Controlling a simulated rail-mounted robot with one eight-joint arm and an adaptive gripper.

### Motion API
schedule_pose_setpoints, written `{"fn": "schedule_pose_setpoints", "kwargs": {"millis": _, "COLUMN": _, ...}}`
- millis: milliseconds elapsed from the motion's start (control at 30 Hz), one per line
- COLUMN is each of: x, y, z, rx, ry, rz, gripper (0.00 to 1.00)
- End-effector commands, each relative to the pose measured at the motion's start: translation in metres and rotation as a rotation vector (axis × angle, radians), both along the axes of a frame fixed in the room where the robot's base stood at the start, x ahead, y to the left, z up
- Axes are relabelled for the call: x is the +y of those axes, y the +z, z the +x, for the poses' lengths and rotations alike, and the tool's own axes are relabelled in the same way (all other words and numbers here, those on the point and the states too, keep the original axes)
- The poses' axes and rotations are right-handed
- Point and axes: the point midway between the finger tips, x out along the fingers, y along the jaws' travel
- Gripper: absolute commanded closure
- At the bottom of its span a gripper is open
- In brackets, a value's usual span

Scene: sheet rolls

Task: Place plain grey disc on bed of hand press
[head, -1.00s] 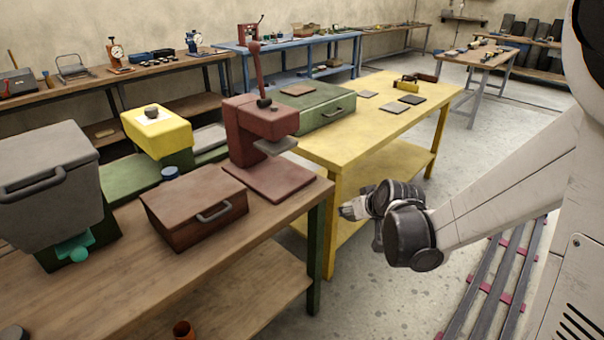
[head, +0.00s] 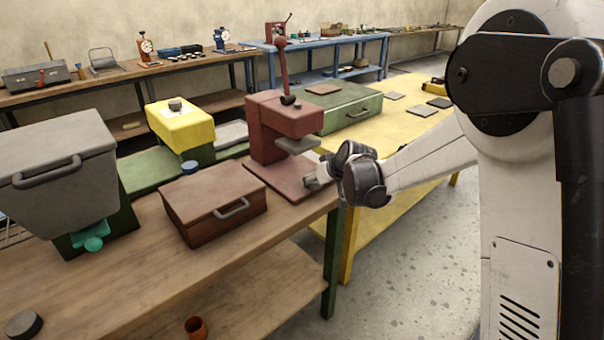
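The hand press (head: 285,122) is dark red with an upright lever, and stands at the right end of the wooden bench. Its flat red base (head: 280,184) looks bare where it shows; a grey plate (head: 297,145) hangs above it. My gripper (head: 312,181) is at the right edge of that base, pointing left. Its fingers are small and partly hidden by the wrist, so I cannot tell whether they are open or hold anything. A dark grey disc (head: 23,324) lies on the bench at the lower left.
A brown lidded box (head: 215,200) stands left of the press, and a grey bin (head: 60,155) further left. A green case (head: 345,110) lies behind the press on the yellow table (head: 400,130). An orange-brown cup (head: 195,328) is at the lower edge. The bench front is mostly clear.

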Motion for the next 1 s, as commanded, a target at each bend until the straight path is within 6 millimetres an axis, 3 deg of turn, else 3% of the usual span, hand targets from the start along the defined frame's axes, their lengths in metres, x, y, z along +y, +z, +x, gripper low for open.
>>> {"fn": "schedule_pose_setpoints", "kwargs": {"millis": 133, "x": 0.015, "y": -0.001, "z": 0.023, "rx": 0.0, "ry": 0.001, "rz": -0.001, "gripper": 0.85}}
{"fn": "schedule_pose_setpoints", "kwargs": {"millis": 467, "x": 0.027, "y": 0.0, "z": 0.042, "rx": 0.0, "ry": 0.0, "rz": 0.0, "gripper": 0.85}}
{"fn": "schedule_pose_setpoints", "kwargs": {"millis": 667, "x": 0.045, "y": -0.001, "z": 0.068, "rx": -0.001, "ry": 0.0, "rz": 0.001, "gripper": 0.85}}
{"fn": "schedule_pose_setpoints", "kwargs": {"millis": 767, "x": 0.043, "y": -0.014, "z": 0.066, "rx": -0.001, "ry": -0.001, "rz": 0.001, "gripper": 0.85}}
{"fn": "schedule_pose_setpoints", "kwargs": {"millis": 1000, "x": 0.043, "y": -0.015, "z": 0.066, "rx": 0.0, "ry": -0.001, "rz": -0.001, "gripper": 0.85}}
